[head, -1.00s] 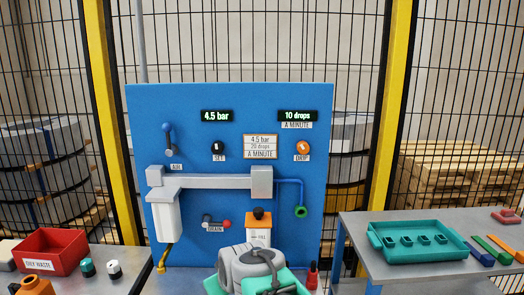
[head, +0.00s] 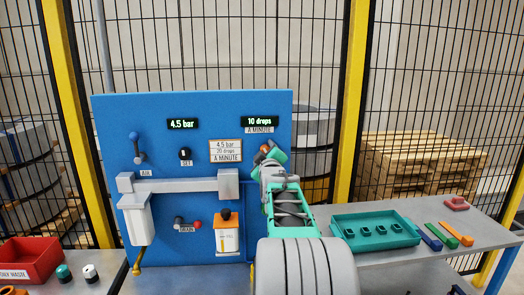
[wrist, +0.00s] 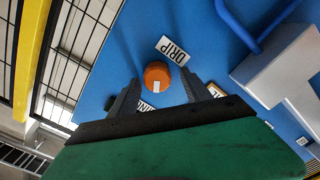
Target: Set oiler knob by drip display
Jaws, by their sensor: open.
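The orange drip knob (wrist: 158,75) with a white mark sits on the blue panel (head: 110,120). In the wrist view it lies between the two open fingers of my gripper (wrist: 157,88), beside the DRIP label (wrist: 173,50). I cannot tell whether the fingers touch it. In the head view my gripper (head: 268,153) is at the knob's place and mostly hides it. The drip display (head: 260,121) reads 10 drops a minute. The placard (head: 226,151) reads 4.5 bar, 20 drops a minute. The pressure display (head: 182,124) reads 4.5 bar.
The black SET knob (head: 185,154), the air lever (head: 137,146) and the drain lever (head: 188,223) are on the panel to the left. A grey pipe block (head: 180,185) runs below. A teal tray (head: 345,227) stands on the right bench. A red bin (head: 30,255) is at left.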

